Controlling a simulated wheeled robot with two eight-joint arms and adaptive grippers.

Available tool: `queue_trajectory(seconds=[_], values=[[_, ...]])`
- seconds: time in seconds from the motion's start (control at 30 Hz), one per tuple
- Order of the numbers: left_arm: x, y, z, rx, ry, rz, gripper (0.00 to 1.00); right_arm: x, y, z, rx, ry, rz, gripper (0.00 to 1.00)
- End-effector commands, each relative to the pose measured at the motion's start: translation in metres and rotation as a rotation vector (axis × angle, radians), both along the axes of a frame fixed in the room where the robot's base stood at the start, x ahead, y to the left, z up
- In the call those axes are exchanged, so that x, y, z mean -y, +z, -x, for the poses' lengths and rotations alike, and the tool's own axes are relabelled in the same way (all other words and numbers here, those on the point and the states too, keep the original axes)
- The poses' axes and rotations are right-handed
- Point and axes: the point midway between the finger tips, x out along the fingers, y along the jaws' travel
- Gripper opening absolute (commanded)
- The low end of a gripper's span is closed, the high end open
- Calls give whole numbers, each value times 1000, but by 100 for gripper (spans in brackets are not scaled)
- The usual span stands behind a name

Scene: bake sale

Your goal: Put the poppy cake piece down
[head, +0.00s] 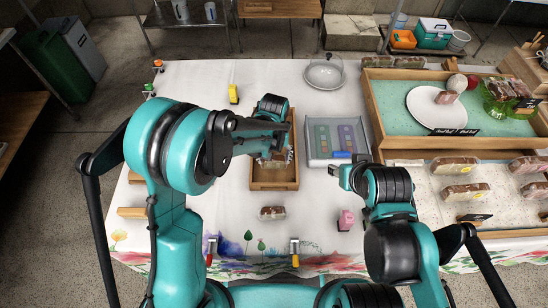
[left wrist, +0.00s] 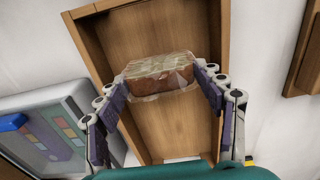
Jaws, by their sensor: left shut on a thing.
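The poppy cake piece (left wrist: 160,75), a wrapped brown loaf slice with a pale top, sits between the fingers of my left gripper (left wrist: 163,90) in the left wrist view. The gripper is shut on it, over a wooden tray (left wrist: 200,20). In the head view my left gripper (head: 276,150) is above this tray (head: 274,185), and the arm partly hides the piece. I cannot tell whether the piece touches the tray floor. My right gripper (head: 338,171) is beside the grey box, right of the tray; its finger opening is unclear.
The grey box (head: 337,128) with coloured panels and a blue item (head: 341,154) stands right of the tray. Another wrapped piece (head: 272,212) lies in front of the tray, with a pink object (head: 346,220) to its right. A glass-domed plate (head: 324,74) is behind.

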Motion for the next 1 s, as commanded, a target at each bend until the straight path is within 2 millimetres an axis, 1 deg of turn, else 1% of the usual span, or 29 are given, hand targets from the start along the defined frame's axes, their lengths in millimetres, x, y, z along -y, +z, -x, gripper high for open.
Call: queue_trajectory(seconds=[0.07,0.1,0.13,0.17,0.47,0.57,0.67,0.9,1.0], values=[[0,-4,0,0,0,0,58,0,-4,0,0,0,0,40],[0,-3,0,0,0,0,79,0,-3,0,0,0,0,40],[0,-3,0,0,0,0,87,0,-2,0,0,0,0,40],[0,-2,0,0,0,0,89,0,-2,0,0,0,0,40],[0,-2,0,0,0,0,89,0,-2,0,0,0,0,40],[0,4,0,0,0,0,89,0,3,0,0,0,0,40],[0,20,0,0,0,0,89,0,9,0,0,0,0,40],[0,75,0,0,0,0,89,0,31,0,0,0,0,40],[0,94,0,0,0,0,89,0,38,0,0,0,0,40]])
